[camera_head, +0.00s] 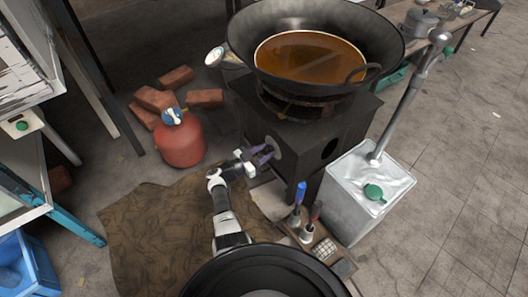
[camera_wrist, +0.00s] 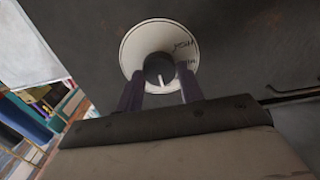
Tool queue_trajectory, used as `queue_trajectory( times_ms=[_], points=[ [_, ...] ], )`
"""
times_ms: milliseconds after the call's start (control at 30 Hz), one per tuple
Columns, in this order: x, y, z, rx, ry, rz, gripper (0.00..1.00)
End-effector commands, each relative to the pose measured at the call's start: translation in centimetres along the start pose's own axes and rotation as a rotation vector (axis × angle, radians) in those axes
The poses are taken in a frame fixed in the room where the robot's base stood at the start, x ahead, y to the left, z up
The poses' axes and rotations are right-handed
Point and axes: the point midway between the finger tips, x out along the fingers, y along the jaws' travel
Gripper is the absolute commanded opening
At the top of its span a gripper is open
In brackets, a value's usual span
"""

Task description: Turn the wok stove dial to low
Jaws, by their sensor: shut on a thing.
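The wok stove (camera_head: 300,130) is a dark metal box under a large black wok (camera_head: 260,35) of brown liquid. Its dial is a dark round knob (camera_wrist: 158,68) on a white plate (camera_wrist: 140,45) with handwritten marks, seen in the wrist view. A pale pointer line on the knob points down and slightly right. My gripper (camera_wrist: 163,84) has its two purple fingers on either side of the knob, shut on it. In the head view my gripper (camera_head: 266,154) reaches the stove's left face, and the knob is mostly hidden there.
A red gas cylinder (camera_head: 181,138) and bricks (camera_head: 175,78) stand left of the stove. Bottles with blue and red tops (camera_head: 300,195) stand near the stove's front. Brown cloth (camera_head: 160,235) covers the floor below my arm.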

Motion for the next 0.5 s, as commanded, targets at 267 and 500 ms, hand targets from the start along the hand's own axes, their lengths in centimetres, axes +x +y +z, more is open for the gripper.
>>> queue_trajectory(
  times_ms=[267, 500],
  points=[
    [-0.03, -0.11, -0.2, -0.138, -0.002, -0.001, 0.15],
    [0.0, -0.18, -0.14, -0.33, -0.003, 0.0, 0.15]
  ],
)
